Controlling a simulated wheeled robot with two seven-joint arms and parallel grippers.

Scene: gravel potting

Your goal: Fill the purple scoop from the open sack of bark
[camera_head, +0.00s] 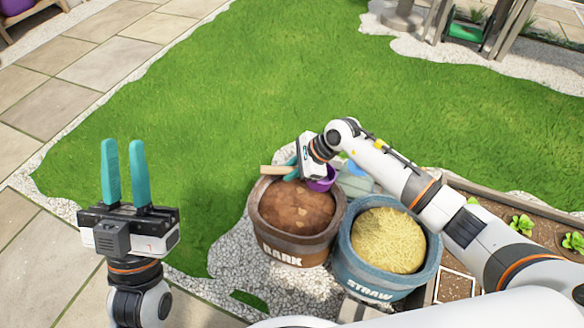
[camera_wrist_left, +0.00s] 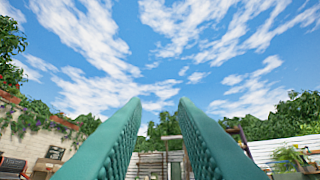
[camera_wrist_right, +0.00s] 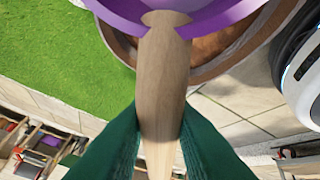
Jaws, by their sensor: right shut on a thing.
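The open bark container (camera_head: 297,214), brown and labelled BARK, stands on the gravel, filled with brown bark (camera_head: 298,205). My right gripper (camera_head: 294,170) is at its far rim, shut on the wooden handle (camera_wrist_right: 163,80) of the purple scoop (camera_head: 321,181). The scoop is at the container's far right rim; my gripper hides part of it. In the right wrist view the purple scoop (camera_wrist_right: 205,18) shows at the top, with the bark container's rim beyond it. The scoop's inside is not clear to see.
A blue container labelled STRAW (camera_head: 375,285) stands close to the right of the bark, under my right arm. A planting bed with seedlings (camera_head: 521,225) lies further right. Green lawn (camera_head: 210,110) is clear behind and left.

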